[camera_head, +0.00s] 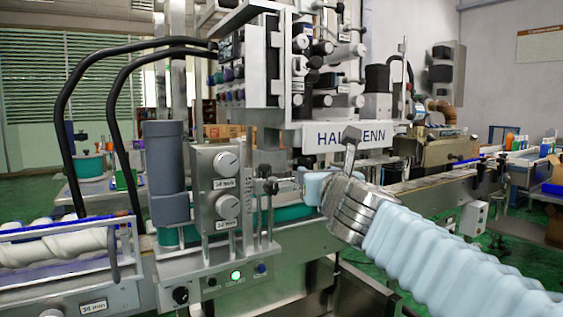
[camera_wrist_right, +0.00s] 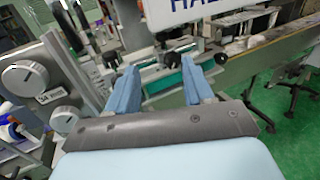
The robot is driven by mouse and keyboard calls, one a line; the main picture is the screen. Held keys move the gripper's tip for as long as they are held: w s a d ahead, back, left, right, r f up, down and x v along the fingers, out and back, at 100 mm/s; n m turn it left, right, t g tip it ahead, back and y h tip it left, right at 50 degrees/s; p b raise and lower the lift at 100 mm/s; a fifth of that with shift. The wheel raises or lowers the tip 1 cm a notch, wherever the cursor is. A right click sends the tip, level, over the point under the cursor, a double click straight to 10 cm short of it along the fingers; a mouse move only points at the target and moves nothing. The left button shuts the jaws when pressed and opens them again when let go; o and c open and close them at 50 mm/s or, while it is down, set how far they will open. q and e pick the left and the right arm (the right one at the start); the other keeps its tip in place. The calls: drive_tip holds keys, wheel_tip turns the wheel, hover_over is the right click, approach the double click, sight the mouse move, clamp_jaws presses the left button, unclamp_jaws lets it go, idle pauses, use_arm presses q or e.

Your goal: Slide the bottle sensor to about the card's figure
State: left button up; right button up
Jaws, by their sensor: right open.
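Small dark clamp blocks (camera_head: 268,187) sit on thin upright rods beside the conveyor in the head view; I take these to be the bottle sensor, but cannot be sure. White cards reading about 34 mm are fixed by the two round dials (camera_head: 224,184) and on the front panel at lower left (camera_head: 93,306). My right gripper (camera_head: 318,184) is open over the conveyor, to the right of the clamps. In the right wrist view its two blue fingers (camera_wrist_right: 160,82) are spread, with dark knobs and rods (camera_wrist_right: 170,57) beyond them. My left gripper is out of view.
The grey dial housing (camera_head: 215,200) and a thick grey cylinder (camera_head: 167,172) stand left of the clamps. The labelling head with its white name plate (camera_head: 345,135) hangs above my right gripper. The conveyor (camera_head: 420,184) runs on to the right.

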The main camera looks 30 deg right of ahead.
sight(303, 163)
drive_tip(key=x, duration=1.3)
drive_tip(key=shift+d+f, duration=0.15)
clamp_jaws()
